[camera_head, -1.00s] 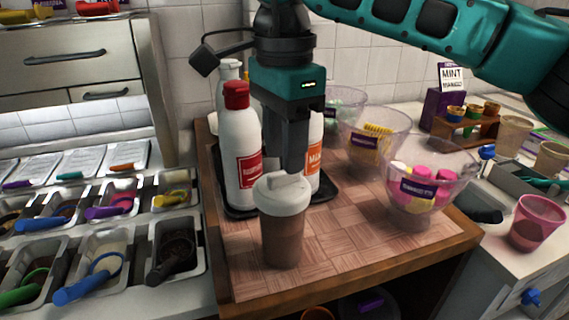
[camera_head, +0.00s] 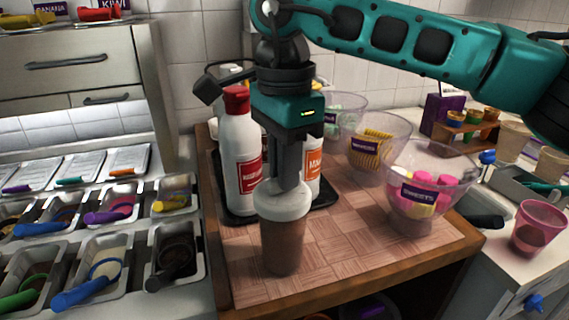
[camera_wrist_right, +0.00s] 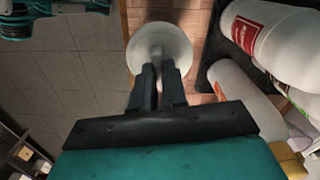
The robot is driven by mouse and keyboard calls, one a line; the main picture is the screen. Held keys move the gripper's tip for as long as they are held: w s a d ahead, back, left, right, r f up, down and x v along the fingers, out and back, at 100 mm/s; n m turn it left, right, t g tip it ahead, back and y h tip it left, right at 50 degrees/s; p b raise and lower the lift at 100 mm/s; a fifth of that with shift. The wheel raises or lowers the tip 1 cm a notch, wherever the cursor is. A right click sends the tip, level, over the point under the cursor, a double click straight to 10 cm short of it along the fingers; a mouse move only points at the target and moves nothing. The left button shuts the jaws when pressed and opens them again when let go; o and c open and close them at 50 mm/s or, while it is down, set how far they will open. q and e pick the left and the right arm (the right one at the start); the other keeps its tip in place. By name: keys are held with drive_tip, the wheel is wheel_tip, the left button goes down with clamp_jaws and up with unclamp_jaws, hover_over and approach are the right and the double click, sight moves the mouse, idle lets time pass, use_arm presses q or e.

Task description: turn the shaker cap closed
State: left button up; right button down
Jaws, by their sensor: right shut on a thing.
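The shaker (camera_head: 283,242) stands upright on the wooden board, with brown contents showing through its clear body. Its white cap (camera_head: 283,203) sits on top and has a raised ridge. My right gripper (camera_head: 288,186) points straight down over the cap and is shut on that ridge. In the right wrist view, the two dark fingers (camera_wrist_right: 158,78) stand either side of the ridge on the round white cap (camera_wrist_right: 178,45). The fingers hide most of the ridge in the head view.
Bottles with red (camera_head: 238,150) and orange (camera_head: 312,165) labels stand on a black tray just behind the shaker. Clear bowls of toppings (camera_head: 425,190) stand to the right. The board's front right (camera_head: 375,255) is clear. Topping bins (camera_head: 175,255) fill the left counter.

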drive_tip(key=m, duration=0.3)
drive_tip(key=shift+m, duration=0.4)
drive_tip(key=c, duration=1.2)
unclamp_jaws()
drive_tip(key=shift+o, duration=0.2)
use_arm(q)
drive_tip(key=shift+s+a+r+p, duration=0.25)
drive_tip(key=shift+a+r+p, duration=0.15)
drive_tip(key=shift+p, duration=0.6)
use_arm(e)
wheel_tip(320, 180, up, 13)
drive_tip(key=shift+s, duration=0.1)
